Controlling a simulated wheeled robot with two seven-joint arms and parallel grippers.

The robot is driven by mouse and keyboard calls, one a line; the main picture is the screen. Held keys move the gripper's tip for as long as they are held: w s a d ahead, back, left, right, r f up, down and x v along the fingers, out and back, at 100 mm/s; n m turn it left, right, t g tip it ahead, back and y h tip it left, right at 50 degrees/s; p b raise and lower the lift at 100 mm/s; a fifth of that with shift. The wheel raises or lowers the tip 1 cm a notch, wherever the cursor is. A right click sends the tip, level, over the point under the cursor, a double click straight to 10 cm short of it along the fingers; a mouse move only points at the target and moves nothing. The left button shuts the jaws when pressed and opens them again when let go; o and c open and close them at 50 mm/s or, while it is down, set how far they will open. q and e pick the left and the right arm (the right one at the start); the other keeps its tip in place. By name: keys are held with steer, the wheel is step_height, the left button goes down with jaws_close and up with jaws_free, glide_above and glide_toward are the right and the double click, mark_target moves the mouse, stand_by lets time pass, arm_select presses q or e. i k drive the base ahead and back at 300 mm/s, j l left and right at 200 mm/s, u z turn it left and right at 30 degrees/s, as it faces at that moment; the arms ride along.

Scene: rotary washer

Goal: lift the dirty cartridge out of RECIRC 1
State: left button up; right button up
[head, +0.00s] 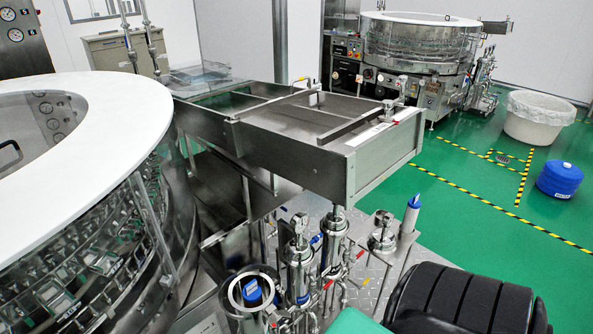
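Several steel filter housings stand low in front of the steel tank, among pipes and valves. I cannot read a RECIRC 1 label or tell which part is the dirty cartridge. Neither gripper is in view.
The rotary washer (100,220) with its white ring top fills the left. The open steel tank (345,170) overhangs behind the housings. A black ribbed shape (465,300) fills the bottom right. A blue drum (560,182) and white tub (537,122) stand on clear green floor.

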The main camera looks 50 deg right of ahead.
mark_target(251, 293)
steer(key=i+z, duration=0.2)
steer(key=z, duration=0.2)
steer(key=i+j+z, duration=0.1)
steer(key=z, duration=0.3)
steer(key=i+j+z, duration=0.15)
steer(key=z, duration=0.3)
steer(key=i+j+z, duration=0.2)
steer(key=z, duration=0.2)
steer(key=l, duration=0.2)
